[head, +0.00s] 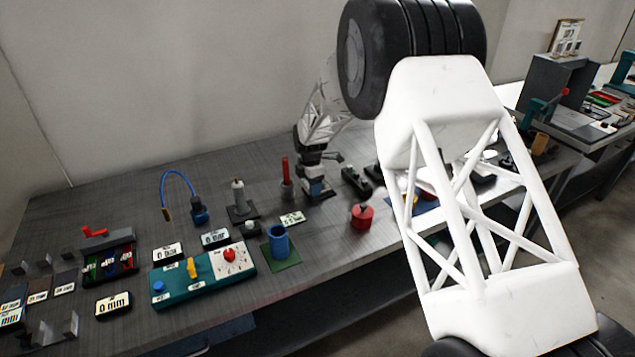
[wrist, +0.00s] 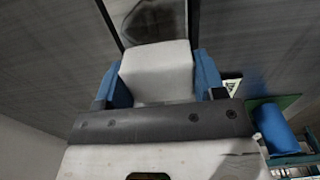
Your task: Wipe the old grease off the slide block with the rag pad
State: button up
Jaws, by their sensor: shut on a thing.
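In the wrist view my gripper (wrist: 160,88) has a blue finger on each side of a pale, boxy pad (wrist: 157,72), which looks like the rag pad, and is shut on it. Just beyond the pad a light grey face with a dark smear (wrist: 153,20) lies between two dark rails; it looks like the greasy slide block. The pad overlaps its near part, so I cannot tell whether they touch. In the head view my gripper (head: 316,186) is low over the bench's far side; the pad and slide block cannot be made out there.
A red rod (head: 285,170) stands left of my gripper, and a red canister (head: 362,215) right of it. A blue cup (head: 279,242) on a green mat stands nearer. A teal control box (head: 205,276) is at front left. My white arm link covers the right.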

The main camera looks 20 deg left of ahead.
aim_at(327, 185)
jog(key=shift+w+d, duration=0.6)
jog(key=shift+w, duration=0.05)
jog(key=shift+w+d+f, duration=0.15)
jog(key=shift+w+d, duration=0.6)
jog(key=shift+d, duration=0.1)
jog(key=shift+w+d, duration=0.8)
jog(key=shift+w+d+r, duration=0.15)
jog(key=shift+w+r, duration=0.05)
jog(key=shift+r, duration=0.05)
notch_tip(327, 185, up, 8)
jog(key=shift+f, duration=0.1)
jog(key=shift+s, duration=0.1)
jog(key=s+d+f+n, duration=0.1)
jog(key=s+d, duration=0.3)
jog(key=s, duration=0.7)
jog(key=s+d+f+n, duration=0.2)
jog(key=s+d, duration=0.3)
jog(key=s, duration=0.6)
jog(key=s+d+f+n, duration=0.1)
jog(key=s+d, duration=0.4)
jog(key=s, duration=0.7)
jog(key=shift+d+f+n, duration=0.25)
jog(key=shift+f+n, duration=0.05)
jog(key=shift+f, duration=0.35)
jog(key=shift+a, duration=0.1)
